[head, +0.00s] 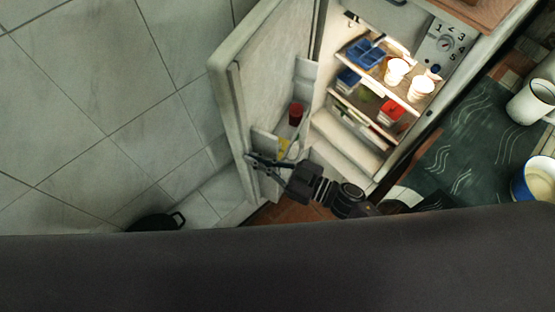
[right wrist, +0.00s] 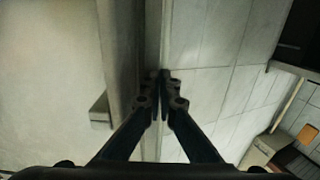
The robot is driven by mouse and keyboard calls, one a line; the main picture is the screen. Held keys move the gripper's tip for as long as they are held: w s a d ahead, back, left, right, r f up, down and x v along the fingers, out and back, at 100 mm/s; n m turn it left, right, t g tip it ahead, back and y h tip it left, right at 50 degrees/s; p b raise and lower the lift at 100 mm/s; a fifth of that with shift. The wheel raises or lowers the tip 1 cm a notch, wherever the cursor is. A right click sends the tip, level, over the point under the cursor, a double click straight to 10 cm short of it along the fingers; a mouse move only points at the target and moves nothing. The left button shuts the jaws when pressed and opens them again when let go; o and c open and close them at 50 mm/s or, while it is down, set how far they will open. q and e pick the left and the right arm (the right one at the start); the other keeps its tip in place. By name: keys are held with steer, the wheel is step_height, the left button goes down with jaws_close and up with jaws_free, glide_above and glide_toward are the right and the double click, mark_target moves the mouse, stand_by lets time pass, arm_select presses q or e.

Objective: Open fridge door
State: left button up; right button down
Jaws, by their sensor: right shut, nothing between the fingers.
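The fridge (head: 345,150) stands with its door (head: 229,95) swung wide open to the left in the head view, its lit shelves showing. My right gripper (head: 250,160) is at the door's lower part, with its fingers by the inner side near the door's free edge. In the right wrist view the fingers of my right gripper (right wrist: 161,78) are together with nothing between them, in front of the door edge (right wrist: 153,40). Whether they touch the door I cannot tell. My left gripper is not in view.
The fridge holds a blue tray (head: 366,54), white cups (head: 397,70) and a red container (head: 391,110). A red cup (head: 295,113) stands in a door shelf. Enamel mugs (head: 533,101) stand on the dark patterned surface at right. A black pot (head: 154,222) is on the floor.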

steer(key=w+a+m+t+h+b, duration=0.2)
steer(key=w+a, duration=0.4)
steer(key=a, duration=0.4)
steer(key=shift+w+a+m+t+h, duration=0.3)
steer(key=shift+m+t+h, duration=0.15)
steer(key=shift+t, duration=0.45)
